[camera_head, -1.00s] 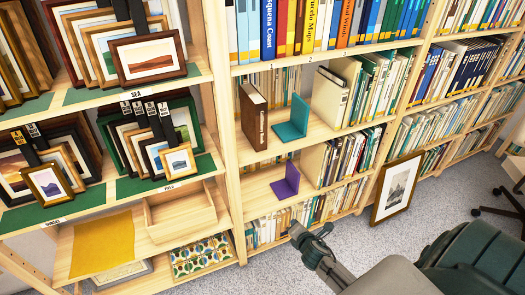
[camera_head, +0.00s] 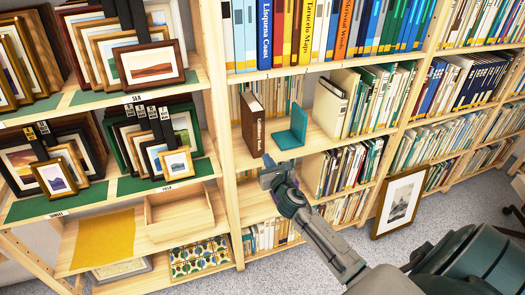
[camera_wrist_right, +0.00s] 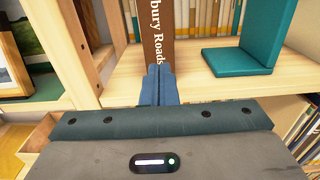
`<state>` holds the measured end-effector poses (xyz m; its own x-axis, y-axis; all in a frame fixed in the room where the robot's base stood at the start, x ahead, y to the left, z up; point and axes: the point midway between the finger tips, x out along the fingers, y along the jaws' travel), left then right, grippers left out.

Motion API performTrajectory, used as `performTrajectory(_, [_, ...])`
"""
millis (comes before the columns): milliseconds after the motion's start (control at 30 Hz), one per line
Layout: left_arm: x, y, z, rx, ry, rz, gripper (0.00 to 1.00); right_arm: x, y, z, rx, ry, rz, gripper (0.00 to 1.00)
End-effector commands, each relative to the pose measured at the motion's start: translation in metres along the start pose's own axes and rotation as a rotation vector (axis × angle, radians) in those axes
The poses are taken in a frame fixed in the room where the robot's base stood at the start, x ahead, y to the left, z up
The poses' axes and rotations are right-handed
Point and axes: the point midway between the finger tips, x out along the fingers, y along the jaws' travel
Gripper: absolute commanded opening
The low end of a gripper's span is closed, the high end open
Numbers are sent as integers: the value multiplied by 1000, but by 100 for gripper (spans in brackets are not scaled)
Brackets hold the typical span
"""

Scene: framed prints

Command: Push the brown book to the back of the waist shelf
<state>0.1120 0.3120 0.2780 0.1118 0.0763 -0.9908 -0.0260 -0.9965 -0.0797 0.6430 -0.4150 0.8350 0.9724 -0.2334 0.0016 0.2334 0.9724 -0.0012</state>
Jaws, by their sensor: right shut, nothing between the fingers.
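The brown book (camera_head: 252,124) stands upright on the waist shelf (camera_head: 318,137), its spine facing out near the front edge. In the right wrist view the brown book (camera_wrist_right: 158,35) rises straight ahead, behind the fingers. My right gripper (camera_head: 268,168) is shut and empty, just in front of and below the foot of the spine. In the right wrist view my gripper's blue fingertips (camera_wrist_right: 159,78) overlap the lower spine; I cannot tell whether they touch it. My left gripper is not in view.
A teal bookend (camera_head: 291,128) stands right of the brown book and also shows in the wrist view (camera_wrist_right: 244,50). A wooden upright (camera_head: 227,150) is close on the left. Books (camera_head: 370,100) fill the shelf's right part. A framed print (camera_head: 399,200) leans below.

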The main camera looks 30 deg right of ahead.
Motion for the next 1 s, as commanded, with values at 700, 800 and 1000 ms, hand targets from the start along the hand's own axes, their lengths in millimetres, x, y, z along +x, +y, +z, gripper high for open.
performTrajectory(700, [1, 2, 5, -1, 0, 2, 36, 51, 0, -1, 1, 1, 0, 0])
performTrajectory(800, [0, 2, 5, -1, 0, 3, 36, 52, 0, -1, 2, 1, 0, 0])
performTrajectory(1000, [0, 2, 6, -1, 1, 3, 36, 82, 0, 0, 3, 0, -2, 0])
